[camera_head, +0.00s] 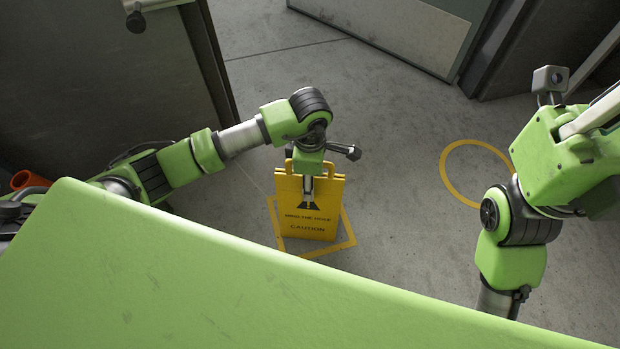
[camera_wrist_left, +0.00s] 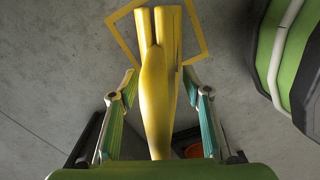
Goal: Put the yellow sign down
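The yellow sign (camera_head: 308,215) stands folded and roughly upright over the yellow square outline (camera_head: 348,240) painted on the floor. Its front reads "CAUTION". It appears to rest on the floor inside the outline. My left gripper (camera_head: 308,188) is above it, pointing down at the handle. In the left wrist view, the sign's handle (camera_wrist_left: 155,100) runs between the two fingers of my left gripper (camera_wrist_left: 160,78). The fingers are spread, with a gap on each side of the handle. My right arm shows at the right, but its gripper is out of the picture.
A yellow circle outline (camera_head: 478,146) is painted on the floor to the right. A dark cabinet (camera_head: 95,80) stands at the left, with an orange object (camera_head: 22,179) near it. A grey-green panel (camera_head: 400,35) stands at the back. The floor around the sign is clear.

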